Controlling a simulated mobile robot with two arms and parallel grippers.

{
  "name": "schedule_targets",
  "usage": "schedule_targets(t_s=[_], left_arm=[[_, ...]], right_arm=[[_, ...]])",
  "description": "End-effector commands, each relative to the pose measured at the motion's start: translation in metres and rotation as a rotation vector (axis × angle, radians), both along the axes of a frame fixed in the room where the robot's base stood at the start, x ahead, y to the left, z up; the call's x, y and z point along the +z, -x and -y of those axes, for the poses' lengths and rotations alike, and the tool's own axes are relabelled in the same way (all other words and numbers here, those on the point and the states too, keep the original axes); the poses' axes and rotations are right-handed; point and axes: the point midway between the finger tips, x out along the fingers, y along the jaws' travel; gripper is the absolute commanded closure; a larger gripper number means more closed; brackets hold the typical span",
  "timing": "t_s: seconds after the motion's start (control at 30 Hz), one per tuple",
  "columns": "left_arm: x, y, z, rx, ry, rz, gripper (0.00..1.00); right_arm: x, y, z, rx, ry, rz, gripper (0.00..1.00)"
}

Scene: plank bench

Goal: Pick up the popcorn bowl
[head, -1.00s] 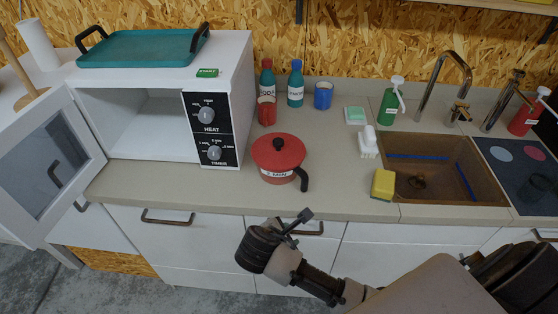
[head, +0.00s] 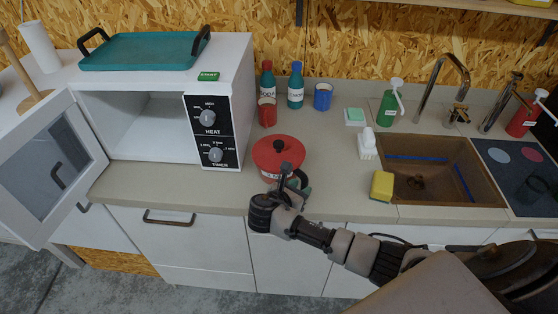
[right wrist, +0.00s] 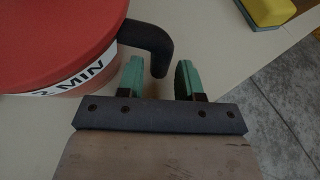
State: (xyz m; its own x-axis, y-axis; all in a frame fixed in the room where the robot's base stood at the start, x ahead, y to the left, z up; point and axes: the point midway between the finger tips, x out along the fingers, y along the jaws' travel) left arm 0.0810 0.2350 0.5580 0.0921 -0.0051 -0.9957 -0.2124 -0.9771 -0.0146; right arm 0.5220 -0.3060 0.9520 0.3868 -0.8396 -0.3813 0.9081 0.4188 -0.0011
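The popcorn bowl (head: 266,156) is a red-lidded pot with a black knob and a black side handle. My right gripper (head: 296,179) is open at the bowl's front right. In the right wrist view, the black handle's tip (right wrist: 158,62) reaches between the two green finger pads (right wrist: 160,76), with gaps visible on both sides. In the head view the gripper partly hides the handle. My left gripper is not in view.
The open microwave (head: 150,124), with a teal tray (head: 145,50) on top, stands left of the bowl. Two bottles, a red cup (head: 267,112) and a blue cup (head: 322,97) stand behind. A yellow sponge (head: 381,186) lies right, beside the sink (head: 470,185).

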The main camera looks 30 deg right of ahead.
Motion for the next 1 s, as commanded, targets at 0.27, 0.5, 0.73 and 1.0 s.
schedule_targets(t_s=[0.27,0.5,0.73,1.0], left_arm=[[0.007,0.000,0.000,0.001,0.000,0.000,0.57],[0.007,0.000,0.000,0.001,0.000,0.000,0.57],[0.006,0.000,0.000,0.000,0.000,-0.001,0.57],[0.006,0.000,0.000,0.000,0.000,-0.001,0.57]], right_arm=[[-0.008,-0.011,0.025,0.000,0.000,0.001,0.64],[-0.009,-0.011,0.025,0.001,-0.001,0.001,0.70],[-0.009,-0.011,0.025,0.000,-0.001,0.000,1.00],[-0.007,-0.012,0.025,0.000,-0.001,0.003,1.00]])
